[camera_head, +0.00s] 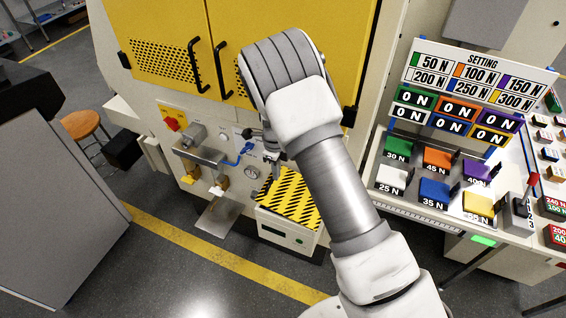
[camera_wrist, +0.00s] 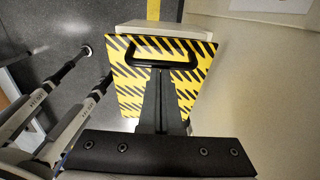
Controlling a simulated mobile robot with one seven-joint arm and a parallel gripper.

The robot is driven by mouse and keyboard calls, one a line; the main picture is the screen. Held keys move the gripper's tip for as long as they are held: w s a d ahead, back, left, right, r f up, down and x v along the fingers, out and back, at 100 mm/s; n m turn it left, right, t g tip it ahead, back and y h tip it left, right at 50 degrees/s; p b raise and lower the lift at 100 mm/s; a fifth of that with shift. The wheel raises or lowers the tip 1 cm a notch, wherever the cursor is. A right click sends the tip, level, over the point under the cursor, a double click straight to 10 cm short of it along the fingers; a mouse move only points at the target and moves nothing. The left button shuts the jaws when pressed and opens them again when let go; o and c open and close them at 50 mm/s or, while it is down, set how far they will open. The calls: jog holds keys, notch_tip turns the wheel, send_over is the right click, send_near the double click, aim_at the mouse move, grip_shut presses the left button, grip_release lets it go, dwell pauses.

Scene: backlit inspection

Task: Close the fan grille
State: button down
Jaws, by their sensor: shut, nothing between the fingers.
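A panel with yellow and black hazard stripes (camera_head: 300,203) tops a low white box at the machine's foot; I cannot tell for sure that it is the fan grille. In the wrist view the striped panel (camera_wrist: 128,82) fills the middle and carries a black bar handle (camera_wrist: 160,44). My gripper (camera_wrist: 160,72) is shut and empty, its fingertips over the panel just short of the handle; I cannot tell whether they touch. In the head view my gripper (camera_head: 274,170) is mostly hidden by my arm. Yellow perforated doors (camera_head: 158,62) above look shut.
A metal bracket with pipes and a gauge (camera_head: 205,155) stands left of my gripper. A bench with coloured blocks and setting signs (camera_head: 480,75) is at the right. A grey cabinet (camera_head: 60,210) and a stool (camera_head: 82,124) are at the left. Floor between is clear.

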aim_at(270, 178)
jog(key=shift+w+a+f+h+b, duration=0.15)
jog(key=shift+a+f+h, duration=0.15)
jog(key=shift+f, duration=0.2)
jog(key=shift+w+a+f+h+b, duration=0.1)
jog(key=shift+a+f+h+b, duration=0.15)
jog(key=shift+f, duration=0.25)
jog(key=shift+w+a+f+b, duration=0.1)
jog(key=shift+a+f+b, duration=0.2)
jog(key=shift+f, duration=0.2)
jog(key=shift+a+f+b, duration=0.15)
jog(key=shift+f+b, duration=0.2)
jog(key=shift+f, duration=0.15)
jog(key=shift+g, duration=0.3)
